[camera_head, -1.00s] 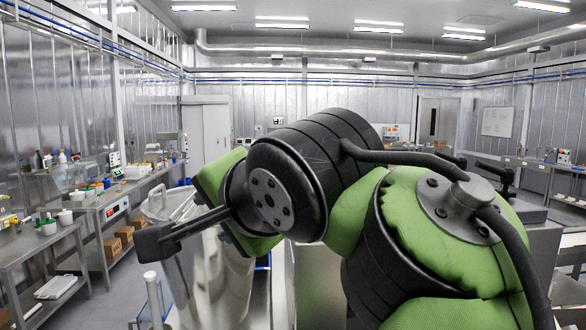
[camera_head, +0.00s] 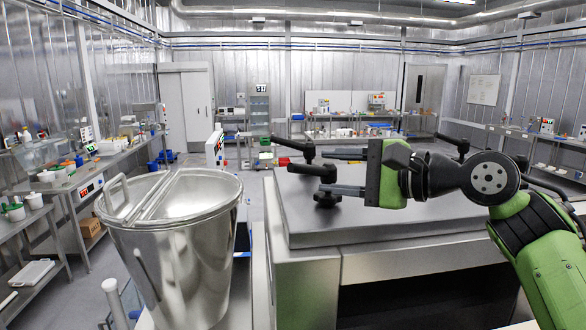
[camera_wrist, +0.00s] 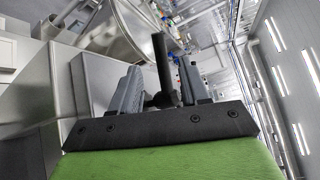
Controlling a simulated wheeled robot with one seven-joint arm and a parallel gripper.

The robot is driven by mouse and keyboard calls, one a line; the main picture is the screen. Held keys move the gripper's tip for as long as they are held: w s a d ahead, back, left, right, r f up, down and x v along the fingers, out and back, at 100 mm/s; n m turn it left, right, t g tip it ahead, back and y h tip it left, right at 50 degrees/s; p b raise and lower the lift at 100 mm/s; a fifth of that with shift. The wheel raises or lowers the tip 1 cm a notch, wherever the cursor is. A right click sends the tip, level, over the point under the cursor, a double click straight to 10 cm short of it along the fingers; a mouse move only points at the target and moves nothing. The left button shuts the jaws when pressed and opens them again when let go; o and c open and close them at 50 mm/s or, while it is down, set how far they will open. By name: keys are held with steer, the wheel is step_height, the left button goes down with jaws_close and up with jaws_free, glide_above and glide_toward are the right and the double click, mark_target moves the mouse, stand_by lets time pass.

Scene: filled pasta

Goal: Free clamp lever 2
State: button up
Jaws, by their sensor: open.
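Black clamp levers stand on the flat metal top of a machine (camera_head: 420,222). A near-left clamp lever (camera_head: 312,171) has its handle pointing left above a round black base (camera_head: 326,198); a second lever (camera_head: 290,146) is just behind it. Another black lever (camera_head: 455,142) stands at the far right of the top. I cannot tell which is number 2. My gripper (camera_head: 325,171) is open, its fingers pointing left at the near-left lever. In the wrist view a black lever (camera_wrist: 161,68) stands between my two grey fingers (camera_wrist: 160,88), with gaps visible; contact cannot be told.
A large steel pot with a split lid (camera_head: 180,250) stands left of the machine. Side benches (camera_head: 70,185) with goods line the left wall. More benches are along the back and right. Open floor lies beyond the machine.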

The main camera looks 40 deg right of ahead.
mark_target(307, 170)
steer(key=x, duration=0.8)
steer(key=shift+w+a+p, duration=0.1)
steer(key=shift+w+p, duration=0.1)
steer(key=shift+p, duration=0.1)
steer(key=shift+w+d, duration=0.2)
steer(key=shift+w, duration=0.05)
steer(key=shift+s+a, duration=0.1)
jaws_close()
